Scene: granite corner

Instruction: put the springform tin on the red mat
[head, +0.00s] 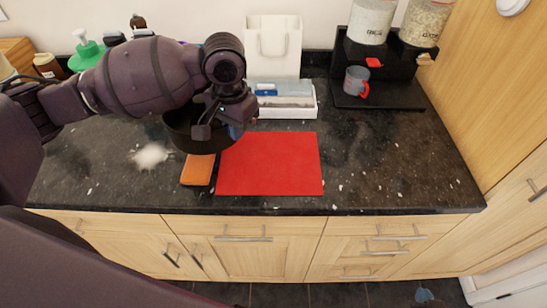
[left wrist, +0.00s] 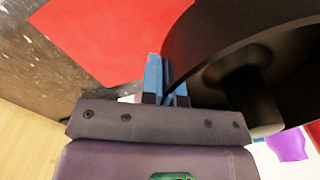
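The springform tin (head: 180,133) is dark and round. It hangs above the counter at the back left of the red mat, partly hidden behind my left gripper (head: 235,130). In the left wrist view the tin (left wrist: 215,40) fills the upper right, and my left gripper's blue fingers (left wrist: 165,82) are close together at its rim, shut on it. The red mat (head: 270,165) lies flat and bare near the counter's front edge; it also shows in the left wrist view (left wrist: 110,35).
An orange and black flat item (head: 198,169) lies against the mat's left side. A grey mug (head: 355,82) is on a black stand (head: 385,98). The counter right of the mat is clear.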

